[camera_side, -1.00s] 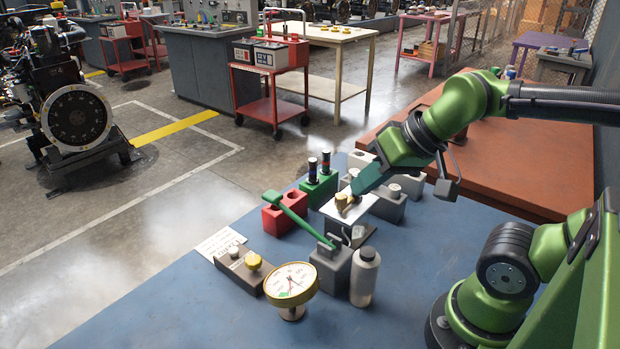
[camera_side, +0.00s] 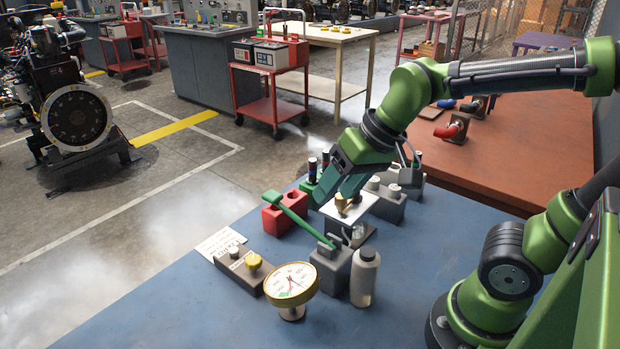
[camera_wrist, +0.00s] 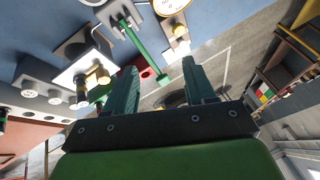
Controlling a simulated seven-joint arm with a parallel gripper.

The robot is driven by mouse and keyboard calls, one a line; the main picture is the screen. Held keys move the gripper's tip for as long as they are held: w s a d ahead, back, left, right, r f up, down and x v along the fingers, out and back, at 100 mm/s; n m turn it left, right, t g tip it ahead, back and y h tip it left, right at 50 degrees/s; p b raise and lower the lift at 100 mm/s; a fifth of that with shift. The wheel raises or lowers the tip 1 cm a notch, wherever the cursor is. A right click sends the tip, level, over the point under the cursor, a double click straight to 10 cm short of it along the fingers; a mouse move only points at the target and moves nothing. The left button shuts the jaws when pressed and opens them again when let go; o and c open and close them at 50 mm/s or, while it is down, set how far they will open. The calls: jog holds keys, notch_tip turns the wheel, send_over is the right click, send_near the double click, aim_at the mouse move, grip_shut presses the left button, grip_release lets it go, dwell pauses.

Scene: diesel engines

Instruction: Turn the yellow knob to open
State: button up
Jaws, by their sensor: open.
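A yellow knob (camera_side: 253,261) stands on a low grey-brown block (camera_side: 238,270), beside a white knob (camera_side: 233,252). In the wrist view the block with its knobs (camera_wrist: 178,46) is at the top, beyond my fingertips. My gripper (camera_side: 328,195) has teal fingers and is over the workbench, by the white plate, up and to the right of the yellow knob and apart from it. In the wrist view the two fingers of my gripper (camera_wrist: 160,66) are spread with nothing between them.
A green lever (camera_side: 290,210) slants up between the gripper and the knob block. A round gauge (camera_side: 291,284) and a bottle (camera_side: 365,277) stand to the right of the block. A white plate with brass fittings (camera_side: 350,209) and a red block (camera_side: 280,219) are close to my gripper.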

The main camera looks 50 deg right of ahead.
aim_at(253, 259)
jog(key=shift+o, duration=0.2)
jog(key=w+a+f+m+g, duration=0.1)
jog(key=w+a+g, duration=0.1)
jog(key=w, duration=0.4)
jog(key=w+a+f+m+g+h, duration=0.1)
jog(key=w+a+m+g, duration=0.1)
jog(key=w+a, duration=0.3)
jog(key=shift+w+a+f+m+h, duration=0.2)
jog(key=shift+w+f+m+h, duration=0.1)
jog(key=shift+w+f, duration=0.15)
jog(key=f+m, duration=0.1)
jog(key=f, duration=0.4)
jog(key=w+f+m, duration=0.1)
jog(key=f+m, duration=0.1)
jog(key=f, duration=0.3)
jog(key=w+f+m+g, duration=0.1)
jog(key=f, duration=0.4)
jog(key=shift+w+a+f+h, duration=0.2)
jog(key=shift+a+h, duration=0.1)
jog(key=shift+a, duration=0.1)
jog(key=c, duration=1)
jog(key=shift+c, duration=0.2)
